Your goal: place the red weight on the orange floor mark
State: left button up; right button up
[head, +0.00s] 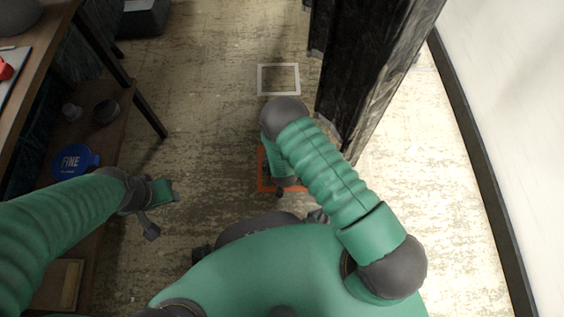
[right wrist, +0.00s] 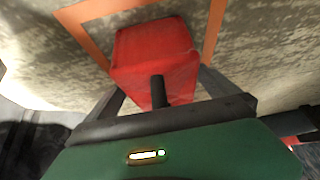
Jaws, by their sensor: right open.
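The red weight (right wrist: 150,42) fills the upper middle of the right wrist view, between the fingers of my right gripper (right wrist: 160,95). The orange floor mark (right wrist: 88,38) shows as bands on both sides of the weight, which appears within its outline. I cannot tell for certain whether its base touches the floor. My right gripper is open, with its fingers apart beside the weight. In the head view the orange mark (head: 263,169) is partly covered by my right arm, and the weight is hidden. My left gripper (head: 163,212) appears open and empty, left of the mark.
A white square floor mark (head: 278,65) lies farther ahead. A dark upright panel (head: 365,70) stands to the right, before a white wall. Wooden shelving (head: 40,75) on the left holds a blue FINE disc (head: 75,161). Floor between is mostly clear.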

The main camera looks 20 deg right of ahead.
jog(key=p+v, duration=0.7)
jog(key=v, duration=0.5)
